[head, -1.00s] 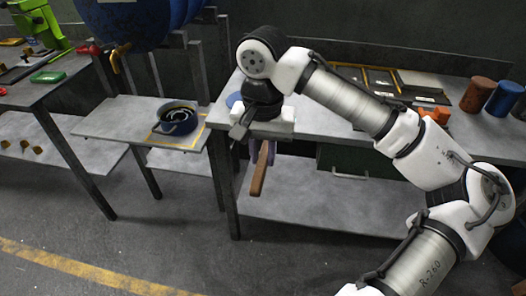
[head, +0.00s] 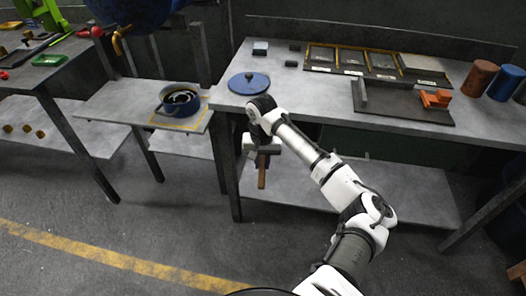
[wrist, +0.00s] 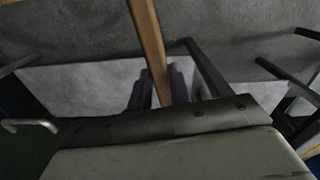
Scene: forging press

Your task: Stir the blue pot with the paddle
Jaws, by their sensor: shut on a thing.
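The blue pot (head: 179,98) stands on the low grey shelf table at the left, inside a yellow outline, with a dark ring-like content showing in it. My gripper (head: 262,157) hangs in front of the right workbench's left end, to the right of the pot and apart from it. It is shut on the wooden paddle (head: 262,177), whose brown shaft points down. The wrist view shows the paddle (wrist: 151,45) between the two dark fingers (wrist: 158,88). The paddle's far end is outside the wrist view.
A blue lid (head: 249,83) lies on the right workbench (head: 230,100). Table legs stand between my gripper and the pot. The floor in front is clear.

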